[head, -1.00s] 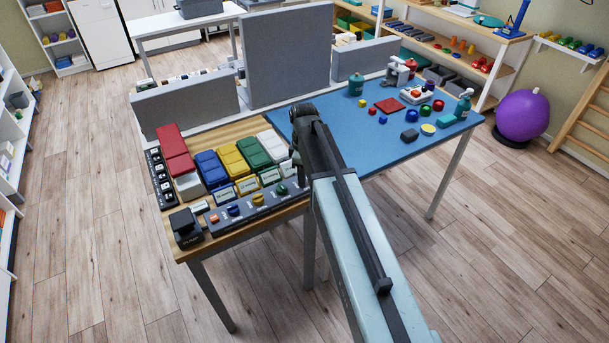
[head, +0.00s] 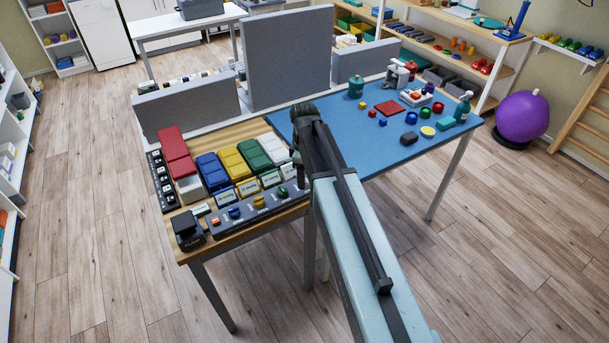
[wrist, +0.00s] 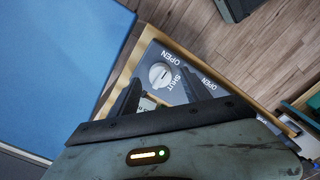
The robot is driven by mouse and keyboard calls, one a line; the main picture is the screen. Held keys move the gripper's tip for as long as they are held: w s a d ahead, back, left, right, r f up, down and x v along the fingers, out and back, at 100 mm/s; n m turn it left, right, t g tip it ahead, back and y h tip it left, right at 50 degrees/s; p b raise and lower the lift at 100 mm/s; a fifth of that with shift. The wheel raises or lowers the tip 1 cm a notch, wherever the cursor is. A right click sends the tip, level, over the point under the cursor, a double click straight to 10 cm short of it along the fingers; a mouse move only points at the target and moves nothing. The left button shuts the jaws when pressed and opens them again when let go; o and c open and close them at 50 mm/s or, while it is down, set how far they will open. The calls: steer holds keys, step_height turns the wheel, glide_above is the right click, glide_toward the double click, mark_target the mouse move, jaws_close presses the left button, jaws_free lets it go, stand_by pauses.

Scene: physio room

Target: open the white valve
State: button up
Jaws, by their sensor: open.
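The white valve (wrist: 159,77) is a round white knob on a grey panel in the wrist view. The words OPEN and SHUT are printed beside it. Which word its mark points to is too small to tell. My gripper (wrist: 161,72) is open, with one dark finger on each side of the knob. I cannot tell whether the fingers touch it. In the head view my gripper (head: 299,166) hangs at the right end of the grey control panel (head: 246,215), and my arm hides the white valve there.
Orange, blue, yellow and green knobs sit along the panel. Colored boxes, including a blue box (head: 212,171), stand behind it. A black box (head: 187,229) is at the left end. The blue tabletop (head: 345,160) to the right holds small objects. Grey dividers (head: 290,60) stand behind.

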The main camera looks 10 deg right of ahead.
step_height(320, 180, up, 7)
steer(key=p, duration=0.5)
steer(key=shift+f+p, duration=0.15)
steer(key=shift+p, duration=0.15)
steer(key=shift+f, duration=0.1)
steer(key=shift+f, duration=0.1)
steer(key=shift+s, duration=0.25)
steer(key=s+m, duration=1.2)
steer(key=s, duration=0.2)
steer(key=shift+s+d+m, duration=0.25)
steer(key=shift+m, duration=0.15)
